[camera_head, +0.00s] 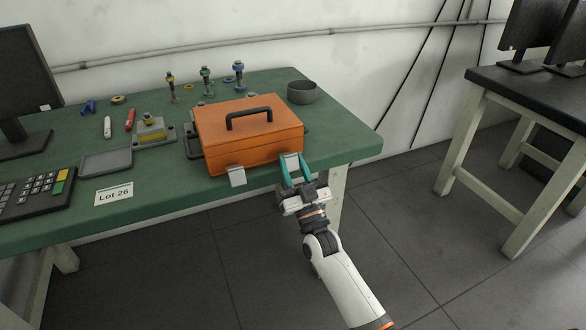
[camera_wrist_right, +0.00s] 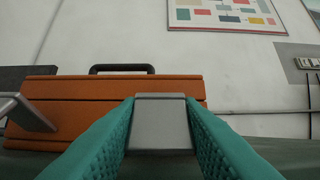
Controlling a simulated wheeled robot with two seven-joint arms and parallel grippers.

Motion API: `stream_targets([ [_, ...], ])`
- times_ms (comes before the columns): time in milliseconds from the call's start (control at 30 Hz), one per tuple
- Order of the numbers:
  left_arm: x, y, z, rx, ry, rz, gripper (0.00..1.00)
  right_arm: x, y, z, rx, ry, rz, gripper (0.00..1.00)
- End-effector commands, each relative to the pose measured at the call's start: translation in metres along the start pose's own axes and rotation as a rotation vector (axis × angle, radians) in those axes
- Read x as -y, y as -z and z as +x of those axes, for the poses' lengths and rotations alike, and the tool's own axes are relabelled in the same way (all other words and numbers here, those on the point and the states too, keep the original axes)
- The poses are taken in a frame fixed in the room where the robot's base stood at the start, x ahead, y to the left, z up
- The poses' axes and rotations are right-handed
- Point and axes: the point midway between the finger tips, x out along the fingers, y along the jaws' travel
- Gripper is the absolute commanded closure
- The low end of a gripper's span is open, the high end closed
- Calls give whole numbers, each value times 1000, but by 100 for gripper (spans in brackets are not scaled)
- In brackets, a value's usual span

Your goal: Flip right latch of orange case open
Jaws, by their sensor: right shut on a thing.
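The orange case (camera_head: 248,136) sits closed on the green table, with its black handle (camera_head: 249,113) on the lid. Its left latch (camera_head: 237,176) is a grey plate that sticks out from the front face; it also shows tilted outward in the right wrist view (camera_wrist_right: 30,112). The right latch (camera_wrist_right: 161,122) is a grey plate between the teal fingers of my right gripper (camera_head: 295,178). Those fingers are shut on the right latch at the case's front right. My left gripper is in neither view.
The green table (camera_head: 345,139) holds a grey tray (camera_head: 106,162), a keyboard (camera_head: 38,192), a "Lot 26" card (camera_head: 114,194) and a dark round bowl (camera_head: 302,92). Several bolt-like pieces stand behind the case. The table is clear right of the case.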

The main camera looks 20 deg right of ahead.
Motion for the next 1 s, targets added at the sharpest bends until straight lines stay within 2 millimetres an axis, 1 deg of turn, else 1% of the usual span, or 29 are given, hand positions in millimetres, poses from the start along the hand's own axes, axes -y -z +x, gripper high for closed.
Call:
stream_targets([
  [267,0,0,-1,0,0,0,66,0,0,0,1,0,0,90],
  [300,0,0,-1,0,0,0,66,0,0,0,0,0,0,64],
  [367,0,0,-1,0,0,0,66,0,0,0,0,0,0,54],
  [400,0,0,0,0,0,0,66,0,0,0,0,0,0,48],
  [433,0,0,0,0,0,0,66,0,0,0,0,0,0,45],
  [667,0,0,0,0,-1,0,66,0,0,0,0,0,0,45],
  [767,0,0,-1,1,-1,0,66,0,1,-4,-2,0,0,45],
  [867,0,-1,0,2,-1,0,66,0,1,-16,-4,0,0,45],
  [1000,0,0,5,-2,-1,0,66,0,1,-44,-6,0,0,45],
])
